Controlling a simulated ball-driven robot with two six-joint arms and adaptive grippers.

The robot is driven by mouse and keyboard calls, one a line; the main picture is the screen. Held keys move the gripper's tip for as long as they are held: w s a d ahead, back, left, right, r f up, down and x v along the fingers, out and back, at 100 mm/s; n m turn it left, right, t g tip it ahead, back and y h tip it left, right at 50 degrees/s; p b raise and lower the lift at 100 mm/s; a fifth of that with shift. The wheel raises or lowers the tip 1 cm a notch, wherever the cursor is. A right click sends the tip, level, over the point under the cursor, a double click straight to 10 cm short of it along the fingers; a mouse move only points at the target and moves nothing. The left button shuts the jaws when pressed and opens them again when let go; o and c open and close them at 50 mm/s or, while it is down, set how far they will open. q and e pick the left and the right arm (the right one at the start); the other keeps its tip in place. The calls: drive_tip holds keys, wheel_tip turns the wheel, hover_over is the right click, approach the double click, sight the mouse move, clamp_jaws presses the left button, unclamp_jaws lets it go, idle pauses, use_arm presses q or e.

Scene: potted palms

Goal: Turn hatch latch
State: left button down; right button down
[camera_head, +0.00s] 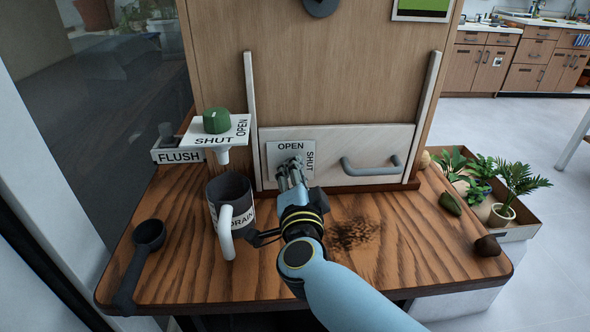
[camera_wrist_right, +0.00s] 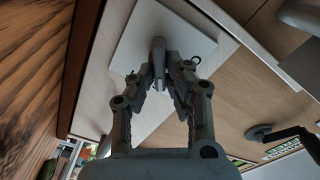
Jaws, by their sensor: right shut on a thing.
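The hatch (camera_head: 335,138) is a pale panel low on the wooden wall, between two upright rails, with a grey bar handle (camera_head: 370,170) on its right. At its left is a white latch plate (camera_head: 275,151) marked OPEN along the top and SHUT down the right side. My right gripper (camera_head: 291,176) is at this plate and covers most of the latch in the head view. In the right wrist view, its fingers are closed on the grey latch knob (camera_wrist_right: 158,50) in front of the white plate (camera_wrist_right: 137,38). My left gripper is not in view.
A dark mug (camera_head: 233,188) marked DRAIN stands left of my right arm, below a green knob (camera_head: 216,121) on a SHUT/OPEN plate. A black scoop (camera_head: 148,236) lies at the left. Potted plants (camera_head: 503,212) and dark lumps (camera_head: 487,246) are at the right.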

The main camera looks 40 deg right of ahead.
drive_tip(key=shift+f+m+b, duration=0.1)
drive_tip(key=shift+m+b, duration=0.3)
drive_tip(key=shift+m, duration=2.9)
drive_tip(key=c, duration=1.4)
unclamp_jaws()
drive_tip(key=shift+a, duration=0.1)
drive_tip(key=shift+o, duration=0.2)
